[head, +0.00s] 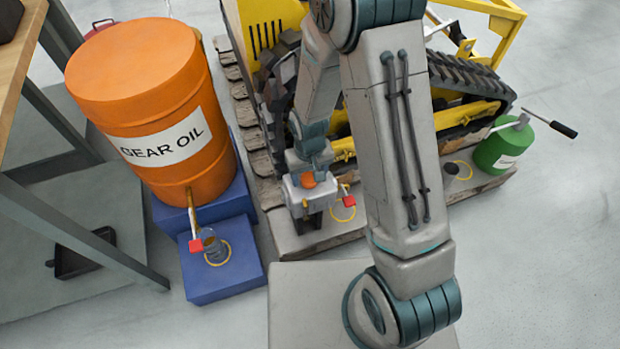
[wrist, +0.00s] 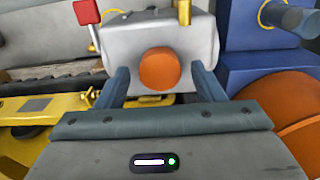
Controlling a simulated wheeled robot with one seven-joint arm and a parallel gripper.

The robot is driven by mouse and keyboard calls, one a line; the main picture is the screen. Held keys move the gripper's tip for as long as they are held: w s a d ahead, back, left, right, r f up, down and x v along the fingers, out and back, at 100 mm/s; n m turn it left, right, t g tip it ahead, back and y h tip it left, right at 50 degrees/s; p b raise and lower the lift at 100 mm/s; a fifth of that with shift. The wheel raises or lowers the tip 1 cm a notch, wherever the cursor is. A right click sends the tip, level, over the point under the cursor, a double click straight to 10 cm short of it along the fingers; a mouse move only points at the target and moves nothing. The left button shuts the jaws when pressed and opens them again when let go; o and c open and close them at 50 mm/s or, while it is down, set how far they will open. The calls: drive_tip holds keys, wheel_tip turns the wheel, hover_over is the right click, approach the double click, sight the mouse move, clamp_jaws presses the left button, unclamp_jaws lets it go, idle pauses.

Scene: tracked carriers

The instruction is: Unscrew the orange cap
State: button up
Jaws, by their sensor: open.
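The orange cap (wrist: 159,69) is round and sits on the face of a light grey housing (wrist: 122,40) in the wrist view. My gripper (wrist: 159,73) is open, with one blue-grey finger on each side of the cap and a visible gap on both sides. How deep the fingers reach along the cap is hard to tell. In the head view the orange cap (head: 308,181) shows small on the grey housing (head: 293,193), just below my gripper (head: 312,168). My arm covers part of the area around it.
A large orange gear oil drum (head: 190,165) stands on a blue stand (head: 225,285) at left. A red lever (head: 349,201) is close beside the housing. The tracked yellow machine (head: 477,112) is behind, a green can (head: 497,151) at right. Floor at right is clear.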

drive_tip(key=shift+c, duration=0.3)
drive_tip(key=c, duration=0.7)
drive_tip(key=n+p, duration=0.1)
drive_tip(key=n, duration=0.4)
drive_tip(key=shift+r+n, duration=0.1)
drive_tip(key=shift+n, duration=0.2)
drive_tip(key=n, duration=0.4)
drive_tip(key=shift+p, duration=0.35)
drive_tip(key=n+p, duration=0.1)
drive_tip(key=n, duration=0.1)
drive_tip(key=shift+n, duration=0.4)
drive_tip(key=n+p, duration=0.1)
drive_tip(key=n, duration=0.2)
drive_tip(key=shift+r+n+p, duration=0.1)
drive_tip(key=shift+n+p, duration=0.2)
drive_tip(key=n, duration=0.3)
drive_tip(key=shift+f+n+p, duration=0.2)
drive_tip(key=shift+n+p, duration=0.1)
drive_tip(key=shift+p, duration=0.1)
